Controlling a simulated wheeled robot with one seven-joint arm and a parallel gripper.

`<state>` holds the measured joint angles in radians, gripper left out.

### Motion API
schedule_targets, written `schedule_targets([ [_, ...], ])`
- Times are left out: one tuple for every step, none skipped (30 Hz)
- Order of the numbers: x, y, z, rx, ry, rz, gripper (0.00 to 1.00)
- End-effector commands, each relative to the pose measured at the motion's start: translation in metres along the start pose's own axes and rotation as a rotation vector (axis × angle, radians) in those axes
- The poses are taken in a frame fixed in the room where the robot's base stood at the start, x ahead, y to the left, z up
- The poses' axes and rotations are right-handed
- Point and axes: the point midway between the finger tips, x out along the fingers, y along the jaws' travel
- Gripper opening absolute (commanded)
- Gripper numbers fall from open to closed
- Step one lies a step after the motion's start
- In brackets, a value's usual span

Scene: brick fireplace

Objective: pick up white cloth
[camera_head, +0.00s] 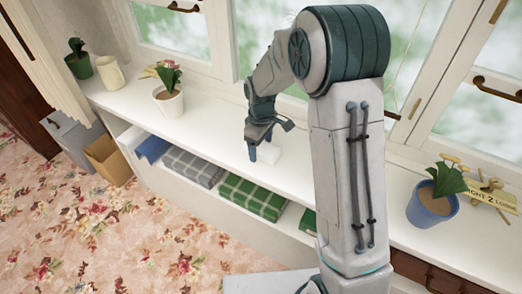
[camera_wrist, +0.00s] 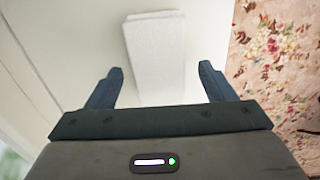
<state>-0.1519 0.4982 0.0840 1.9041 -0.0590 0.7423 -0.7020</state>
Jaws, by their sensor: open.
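A white block-like thing, which I take to be the folded white cloth (camera_wrist: 155,55), lies on the white window shelf in the wrist view. In the head view it (camera_head: 269,153) shows only in part, beside my gripper (camera_head: 265,142). In the wrist view my gripper (camera_wrist: 161,84) is open, with one blue finger to each side of the cloth's near end. The fingers stand apart from its sides, with gaps left and right. How high the fingertips are above the shelf is hard to tell.
On the white shelf (camera_head: 215,122) stand a potted flower (camera_head: 168,102), a pitcher (camera_head: 109,73) and a blue pot (camera_head: 432,204). Folded checked cloths (camera_head: 252,196) lie in the compartments below. Windows rise close behind. The floral carpet (camera_head: 130,235) in front is clear.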

Motion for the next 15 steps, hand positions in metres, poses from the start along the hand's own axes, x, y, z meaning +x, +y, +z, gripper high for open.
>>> schedule_targets([
  [0.0028, -0.0002, 0.0002, 0.0, -0.001, -0.001, 0.76],
  [0.0036, -0.0002, 0.0002, 0.0, -0.001, -0.001, 0.76],
  [0.0039, -0.0001, 0.0002, 0.0, 0.0, 0.0, 0.76],
  [0.0039, 0.0, 0.0001, 0.0, 0.0, 0.0, 0.76],
  [0.0038, 0.0, 0.0001, 0.0, 0.0, 0.0, 0.76],
  [0.0037, 0.0, 0.0, 0.0, 0.0, 0.0, 0.76],
  [0.0037, 0.0, 0.0001, 0.0, 0.0, 0.0, 0.76],
  [0.0036, 0.0, 0.0, 0.0, 0.0, 0.0, 0.76],
  [0.0036, 0.0, 0.0, 0.0, 0.0, 0.0, 0.65],
  [0.0035, 0.0, 0.0, 0.0, 0.0, 0.0, 0.57],
  [0.0035, 0.0, 0.0, 0.0, 0.0, 0.0, 0.49],
  [0.0034, 0.0, 0.0, 0.0, 0.0, 0.0, 0.37],
  [0.0034, 0.0, 0.0, 0.0, 0.0, 0.0, 0.29],
  [0.0034, 0.0, 0.0, 0.0, 0.0, 0.0, 0.28],
  [0.0034, 0.0, 0.0, 0.001, 0.0, 0.0, 0.28],
])
